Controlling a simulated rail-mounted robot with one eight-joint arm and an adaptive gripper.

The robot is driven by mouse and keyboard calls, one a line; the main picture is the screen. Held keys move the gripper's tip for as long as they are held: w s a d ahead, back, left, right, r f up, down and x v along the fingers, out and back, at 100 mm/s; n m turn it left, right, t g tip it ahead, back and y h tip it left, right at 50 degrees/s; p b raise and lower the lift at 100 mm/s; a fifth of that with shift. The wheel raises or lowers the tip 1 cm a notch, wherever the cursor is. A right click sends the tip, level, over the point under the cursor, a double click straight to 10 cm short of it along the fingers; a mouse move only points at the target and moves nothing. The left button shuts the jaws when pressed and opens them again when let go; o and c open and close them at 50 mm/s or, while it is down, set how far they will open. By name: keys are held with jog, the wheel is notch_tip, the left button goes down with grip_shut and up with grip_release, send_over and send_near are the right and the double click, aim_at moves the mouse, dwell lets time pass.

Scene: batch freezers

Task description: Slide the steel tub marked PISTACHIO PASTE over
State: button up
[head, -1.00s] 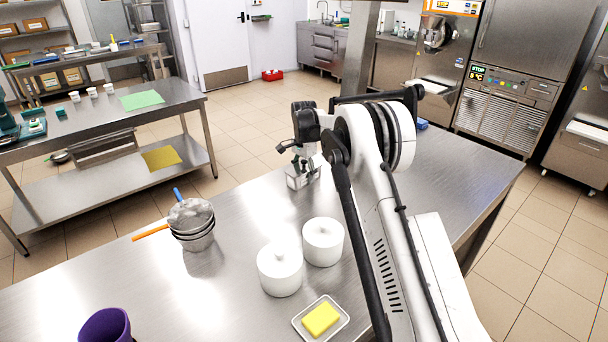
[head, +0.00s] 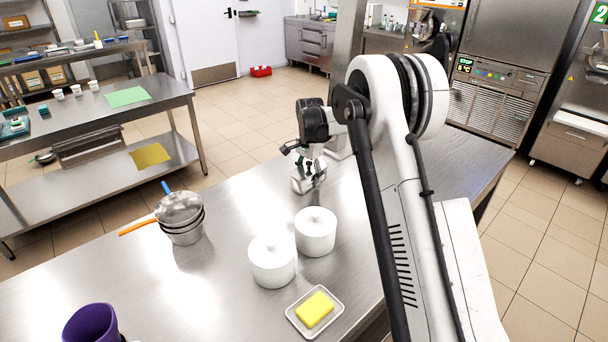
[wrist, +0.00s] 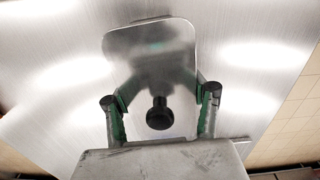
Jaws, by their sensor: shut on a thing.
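A small steel tub (head: 306,184) stands on the steel worktop (head: 240,220), behind the white lidded pots. In the wrist view its shiny rounded lid (wrist: 150,45) has a black knob (wrist: 159,114). No marking on it is readable in either view. My gripper (head: 308,166) is low over the tub. The fingers hide part of the tub's sides.
Two white lidded pots (head: 272,262) (head: 315,232) stand in front of the tub. A dish with a yellow sponge (head: 315,310) is nearer. Stacked steel bowls or sieves (head: 182,222) and a purple container (head: 92,325) are to the left.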

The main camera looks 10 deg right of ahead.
aim_at(315, 189)
jog(key=shift+s+d+b, duration=0.15)
jog(key=shift+s+d, duration=0.2)
jog(key=shift+s, duration=0.45)
jog(key=shift+s+d+b, duration=0.15)
jog(key=shift+s+d, duration=0.15)
jog(key=shift+s, duration=0.5)
jog(key=o, duration=1.6)
notch_tip(315, 189, up, 12)
jog(key=shift+r, duration=0.1)
